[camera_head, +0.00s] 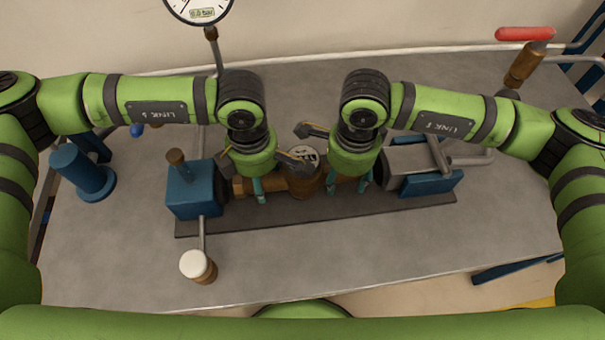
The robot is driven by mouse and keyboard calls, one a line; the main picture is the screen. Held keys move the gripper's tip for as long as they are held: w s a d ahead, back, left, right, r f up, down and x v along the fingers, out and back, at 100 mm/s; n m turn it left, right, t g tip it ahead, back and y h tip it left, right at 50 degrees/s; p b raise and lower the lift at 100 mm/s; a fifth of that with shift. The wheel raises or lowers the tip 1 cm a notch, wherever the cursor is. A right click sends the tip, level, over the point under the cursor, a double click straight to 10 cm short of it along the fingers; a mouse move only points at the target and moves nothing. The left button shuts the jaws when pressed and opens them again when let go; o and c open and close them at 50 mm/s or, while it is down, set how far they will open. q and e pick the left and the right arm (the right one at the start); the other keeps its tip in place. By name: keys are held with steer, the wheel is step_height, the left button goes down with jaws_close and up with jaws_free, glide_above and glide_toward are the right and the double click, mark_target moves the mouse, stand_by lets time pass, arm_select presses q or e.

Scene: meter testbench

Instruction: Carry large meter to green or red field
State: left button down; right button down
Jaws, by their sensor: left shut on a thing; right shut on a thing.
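The large meter (303,182) is a brass body with a round, pale dial on top. It lies in the blue clamps of the bench, over a dark base strip. My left gripper (260,190) is shut on the meter's left side, by the brass pipe end. My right gripper (347,186) is shut on its right side. The arms and grippers hide parts of both pipe ends, so I cannot tell whether the ends touch the clamps. A bit of a yellow field (540,303) shows at the lower right edge; no green or red field is clearly visible.
A blue clamp block (193,190) stands left of the meter, and a grey cylinder on a blue mount (425,165) stands right. A white-capped knob (198,265) is in front. A red-handled valve (525,35) is at the back right. A gauge (199,8) stands behind. The front bench surface is mostly clear.

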arm_select(q)
steer(key=shift+w+r, duration=0.15)
steer(key=shift+r, duration=0.05)
arm_select(e)
steer(key=shift+s+r, duration=0.1)
steer(key=shift+r, duration=0.1)
